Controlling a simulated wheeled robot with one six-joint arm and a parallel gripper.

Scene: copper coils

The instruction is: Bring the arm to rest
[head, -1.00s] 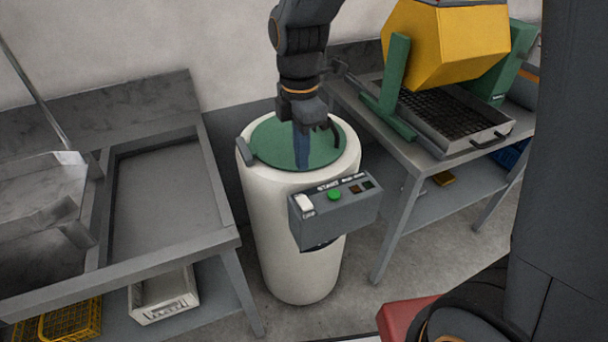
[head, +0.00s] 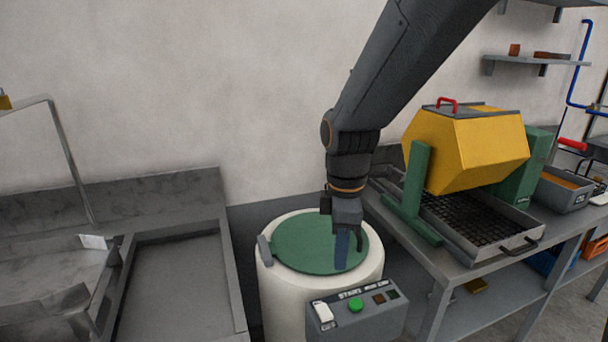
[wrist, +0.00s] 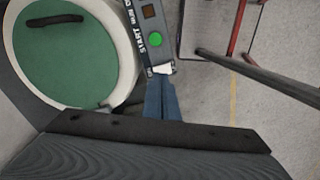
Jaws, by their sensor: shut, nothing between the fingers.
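My arm reaches down from the upper right in the head view. My gripper (head: 341,251) points down in front of the green lid (head: 300,245) of the white drum (head: 273,300). Its blue fingers are together with nothing between them. In the wrist view the shut fingers (wrist: 161,98) point toward the control box, near its white switch (wrist: 162,68). The lid (wrist: 75,65) lies on the drum to the left there. I cannot tell how far the fingertips are from the box.
The control box (head: 380,312) with a green button (head: 355,306) sits on the drum's front. A grey sink bench (head: 170,290) stands left. On the right bench, a yellow tumbler (head: 465,150) stands over a mesh tray (head: 480,222). The wall above the drum is clear.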

